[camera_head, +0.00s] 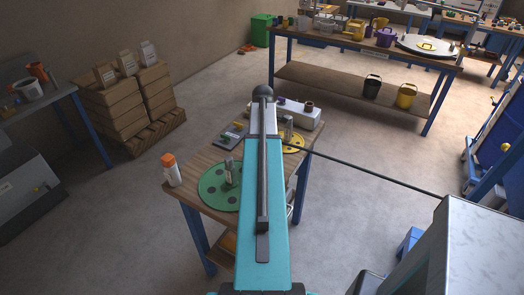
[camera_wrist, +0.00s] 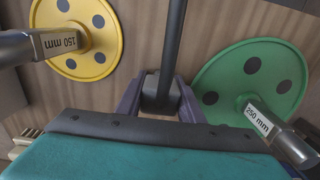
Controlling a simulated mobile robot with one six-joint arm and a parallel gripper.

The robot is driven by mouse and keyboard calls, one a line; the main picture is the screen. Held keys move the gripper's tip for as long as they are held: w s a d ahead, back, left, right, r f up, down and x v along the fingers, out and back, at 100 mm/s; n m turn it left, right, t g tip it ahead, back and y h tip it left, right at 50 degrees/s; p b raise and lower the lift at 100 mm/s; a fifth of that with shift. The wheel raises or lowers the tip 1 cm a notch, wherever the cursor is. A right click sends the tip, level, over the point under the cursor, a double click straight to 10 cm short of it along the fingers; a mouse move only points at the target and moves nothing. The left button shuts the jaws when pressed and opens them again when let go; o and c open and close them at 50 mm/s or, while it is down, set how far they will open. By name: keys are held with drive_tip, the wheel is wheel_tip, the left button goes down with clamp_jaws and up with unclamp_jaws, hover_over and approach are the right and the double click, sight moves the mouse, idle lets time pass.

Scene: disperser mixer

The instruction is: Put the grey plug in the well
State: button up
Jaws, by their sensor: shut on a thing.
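In the wrist view my gripper (camera_wrist: 160,98) is shut on a small dark grey piece (camera_wrist: 158,90), which I take to be the grey plug. Its lower part is hidden between the fingers. A dark grey bar (camera_wrist: 172,40) runs from it to the top of that view. In the camera_head view my teal arm covers the gripper and the plug. A long white block (camera_head: 297,113) with a dark round piece on it lies at the table's far end. I cannot tell whether the well is in it; no well is clearly seen.
On the wooden table stand a green disc (camera_head: 212,190) with a 250 mm hub, a yellow disc (camera_head: 294,146) with a 150 mm hub, an orange-capped bottle (camera_head: 171,170) and a dark tray (camera_head: 229,139). A thin dark rod (camera_head: 370,171) crosses the right side.

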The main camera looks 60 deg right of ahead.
drive_tip(key=shift+f, duration=0.15)
drive_tip(key=o, duration=1.2)
drive_tip(key=shift+r, duration=0.25)
wheel_tip(320, 180, up, 10)
drive_tip(key=shift+b, duration=1.05)
drive_tip(key=shift+r, duration=0.9)
